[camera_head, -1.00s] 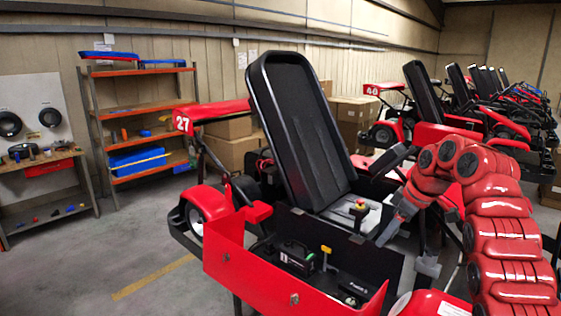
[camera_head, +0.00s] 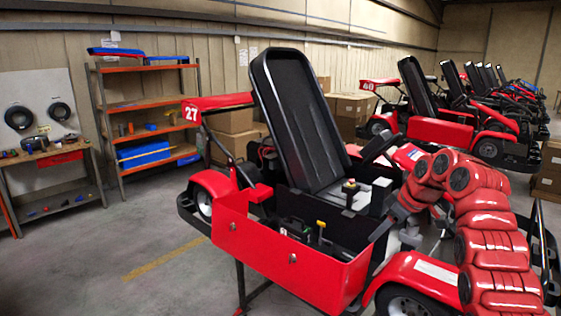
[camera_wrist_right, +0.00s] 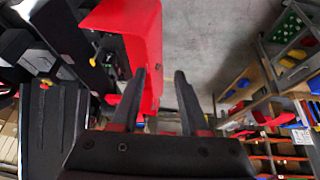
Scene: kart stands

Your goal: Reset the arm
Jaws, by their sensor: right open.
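My right arm (camera_head: 490,230) is a chain of red segments at the right of the head view. It bends over at the top and reaches down beside the kart's open red side box. In the right wrist view my right gripper (camera_wrist_right: 159,76) has its two dark fingers apart. Nothing is held between them. A red panel (camera_wrist_right: 140,35) of the kart and the grey floor show beyond the fingertips. My left gripper is in neither view.
The red kart (camera_head: 285,250) numbered 27 stands close in front, with a tall black seat (camera_head: 300,120). An orange shelf rack (camera_head: 150,105) and a workbench (camera_head: 60,155) stand at the left. More karts (camera_head: 450,130) line the back right. The floor at the front left is clear.

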